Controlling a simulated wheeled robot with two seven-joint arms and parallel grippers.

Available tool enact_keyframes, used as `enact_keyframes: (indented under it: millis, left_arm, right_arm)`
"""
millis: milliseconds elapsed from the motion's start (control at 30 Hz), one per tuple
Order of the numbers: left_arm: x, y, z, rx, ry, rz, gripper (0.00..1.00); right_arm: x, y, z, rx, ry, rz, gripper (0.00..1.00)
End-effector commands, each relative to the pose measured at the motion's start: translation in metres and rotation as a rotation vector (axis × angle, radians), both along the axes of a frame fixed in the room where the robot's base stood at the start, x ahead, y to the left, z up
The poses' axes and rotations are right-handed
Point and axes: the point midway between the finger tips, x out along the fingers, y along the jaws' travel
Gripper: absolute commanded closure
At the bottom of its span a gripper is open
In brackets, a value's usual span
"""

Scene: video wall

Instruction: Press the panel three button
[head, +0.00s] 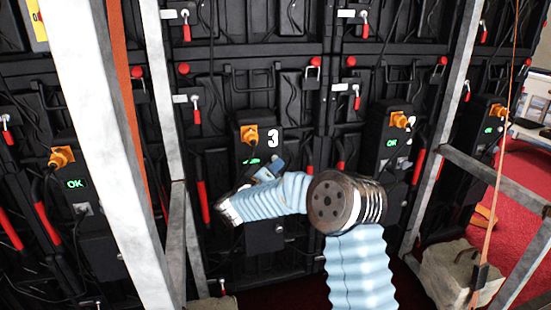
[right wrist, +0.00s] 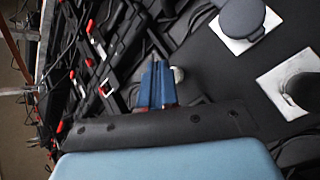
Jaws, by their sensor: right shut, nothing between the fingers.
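The panel three box (head: 246,125) is black, with a white "3", an orange plug and a green indicator partly covered by my arm. My right gripper (head: 271,168) is in front of this box, just below the "3". In the right wrist view my right gripper (right wrist: 158,66) shows two blue fingers, shut and empty. A small light-grey rounded knob (right wrist: 178,75) is right beside the fingertips; whether they touch it I cannot tell. It may be the button; in the head view my arm hides that area. My left gripper is out of view.
Similar boxes stand at left (head: 78,165) and right (head: 392,140). Grey metal posts (head: 115,150) cross in front of the wall. In the right wrist view, dark round connectors on white square plates (right wrist: 240,20) stick out of the panel.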

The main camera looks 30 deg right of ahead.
Motion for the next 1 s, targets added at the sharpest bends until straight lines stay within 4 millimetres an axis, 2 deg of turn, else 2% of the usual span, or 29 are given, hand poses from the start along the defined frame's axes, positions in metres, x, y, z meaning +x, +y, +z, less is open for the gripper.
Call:
enact_keyframes:
  millis: [1000]
  left_arm:
    - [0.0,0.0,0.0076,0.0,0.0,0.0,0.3]
  right_arm:
    - [0.0078,-0.0018,0.0005,-0.001,0.0,-0.001,1.0]
